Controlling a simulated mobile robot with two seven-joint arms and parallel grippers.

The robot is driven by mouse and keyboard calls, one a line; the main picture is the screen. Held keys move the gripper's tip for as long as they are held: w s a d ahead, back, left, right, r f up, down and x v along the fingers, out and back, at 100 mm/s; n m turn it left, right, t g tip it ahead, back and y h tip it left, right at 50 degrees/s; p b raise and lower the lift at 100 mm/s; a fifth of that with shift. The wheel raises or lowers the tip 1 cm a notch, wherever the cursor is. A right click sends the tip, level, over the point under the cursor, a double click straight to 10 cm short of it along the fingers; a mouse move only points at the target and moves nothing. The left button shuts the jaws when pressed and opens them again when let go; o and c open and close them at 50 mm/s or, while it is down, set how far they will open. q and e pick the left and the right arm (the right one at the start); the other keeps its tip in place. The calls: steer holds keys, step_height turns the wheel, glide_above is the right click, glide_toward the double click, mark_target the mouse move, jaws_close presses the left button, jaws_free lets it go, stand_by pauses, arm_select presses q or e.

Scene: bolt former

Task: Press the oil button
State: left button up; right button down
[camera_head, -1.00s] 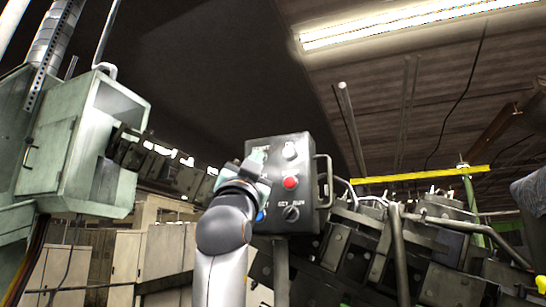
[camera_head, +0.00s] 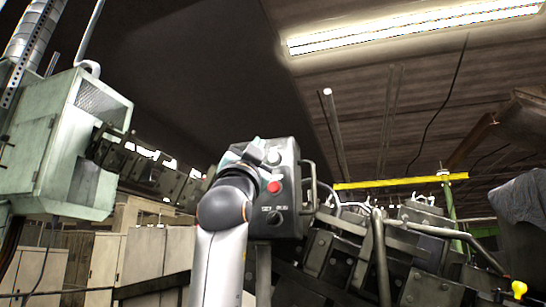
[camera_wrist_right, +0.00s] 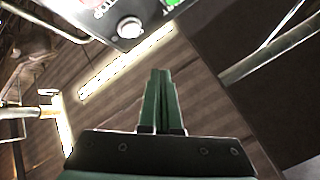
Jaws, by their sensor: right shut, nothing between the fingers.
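The dark control box (camera_head: 290,205) stands on a post in the head view. A red button (camera_head: 274,187), a pale button (camera_head: 274,157) and a dark selector knob (camera_head: 273,219) show on its face. My right gripper (camera_head: 254,152) is in front of the box's upper left, beside the pale button; my wrist hides the left part of the face. In the wrist view the green fingers (camera_wrist_right: 161,72) are together and empty, below a white round button (camera_wrist_right: 129,27) and a lit green button (camera_wrist_right: 172,3). I cannot read which button is marked oil. Contact is not visible. My left gripper is out of view.
A curved handle (camera_head: 311,185) runs along the box's right side. Dark machinery (camera_head: 350,260) with pipes fills the lower right. A pale green cabinet (camera_head: 35,155) stands at the left, and beige cabinets (camera_head: 150,255) stand behind. There is open space above the box.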

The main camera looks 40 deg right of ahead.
mark_target(268, 158)
steer(key=shift+w+d, duration=0.4)
steer(key=shift+d, duration=0.4)
steer(key=shift+w+d, duration=0.45)
steer(key=shift+d, duration=0.4)
steer(key=shift+w+d, duration=0.4)
steer(key=shift+d, duration=0.4)
steer(key=shift+w+d, duration=0.1)
steer(key=shift+w+d, duration=0.1)
steer(key=shift+d, duration=0.15)
steer(key=shift+w+d, duration=0.2)
steer(key=shift+d, duration=0.2)
stand_by(0.8)
steer(key=shift+s+a, duration=0.1)
steer(key=shift+a, duration=0.05)
steer(key=shift+s+a, duration=0.3)
steer(key=shift+a, duration=0.35)
